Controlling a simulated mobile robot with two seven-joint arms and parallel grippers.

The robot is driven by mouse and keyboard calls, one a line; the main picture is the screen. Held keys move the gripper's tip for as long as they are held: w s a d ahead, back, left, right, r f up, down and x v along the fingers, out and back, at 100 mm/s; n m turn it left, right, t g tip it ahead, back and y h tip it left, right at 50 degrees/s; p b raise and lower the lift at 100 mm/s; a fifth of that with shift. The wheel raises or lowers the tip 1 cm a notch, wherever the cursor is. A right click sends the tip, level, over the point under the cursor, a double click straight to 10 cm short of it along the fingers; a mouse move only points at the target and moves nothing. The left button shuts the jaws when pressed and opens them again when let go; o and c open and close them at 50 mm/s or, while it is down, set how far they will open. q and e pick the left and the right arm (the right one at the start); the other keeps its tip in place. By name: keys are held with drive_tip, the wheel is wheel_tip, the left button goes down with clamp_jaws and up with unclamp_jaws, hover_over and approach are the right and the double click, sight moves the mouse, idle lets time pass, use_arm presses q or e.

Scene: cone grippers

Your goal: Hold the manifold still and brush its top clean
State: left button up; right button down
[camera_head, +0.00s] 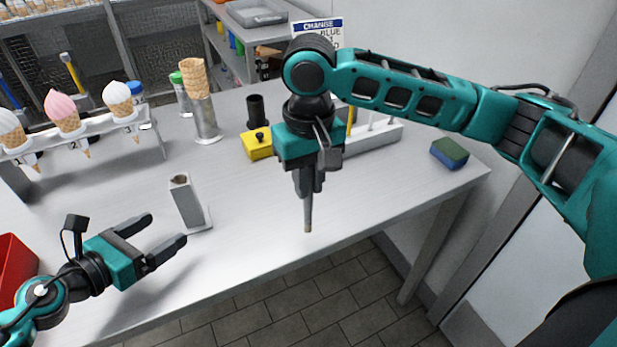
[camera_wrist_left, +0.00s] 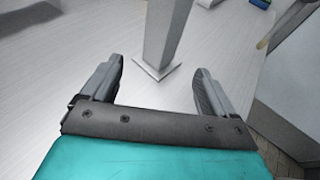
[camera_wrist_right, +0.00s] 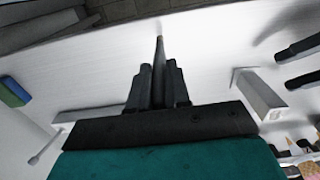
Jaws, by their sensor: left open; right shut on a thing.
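The manifold appears to be the grey upright post on a small square base (camera_head: 186,203), standing on the table. It also shows in the left wrist view (camera_wrist_left: 162,32) and the right wrist view (camera_wrist_right: 258,92). My left gripper (camera_head: 168,229) is open and empty, its fingers pointing toward the post from the near left, apart from it in the head view. My right gripper (camera_head: 308,188) is shut on a slim dark brush (camera_head: 308,215) with a pale tip, pointing down above the table's front part, right of the post. The bristles are too small to make out.
A rack of ice cream cones (camera_head: 85,135) stands at the left, with a waffle cone in a metal holder (camera_head: 205,120) behind. A yellow block (camera_head: 257,147), white rack (camera_head: 372,138) and blue-green sponge (camera_head: 449,153) lie farther back. A red bin (camera_head: 14,268) is at the left edge.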

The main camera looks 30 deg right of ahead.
sight(186, 212)
use_arm(q)
drive_tip(key=shift+b+x, duration=0.75)
drive_tip(key=shift+x, duration=3.15)
use_arm(e)
drive_tip(key=shift+f, duration=0.8)
use_arm(q)
drive_tip(key=shift+c, duration=0.3)
drive_tip(key=c, duration=1.3)
drive_tip(key=o, duration=1.1)
drive_tip(key=m+g, duration=0.1)
drive_tip(key=m+g+h, duration=0.1)
drive_tip(key=g, duration=0.1)
drive_tip(key=m+g+h, duration=0.1)
drive_tip(key=m, duration=0.1)
drive_tip(key=shift+w+g, duration=0.3)
drive_tip(key=shift+w+f+m+g, duration=0.1)
drive_tip(key=shift+w+m+g, duration=0.05)
drive_tip(key=shift+m+g, duration=1.55)
drive_tip(key=shift+a+g, duration=0.1)
drive_tip(key=shift+g, duration=0.6)
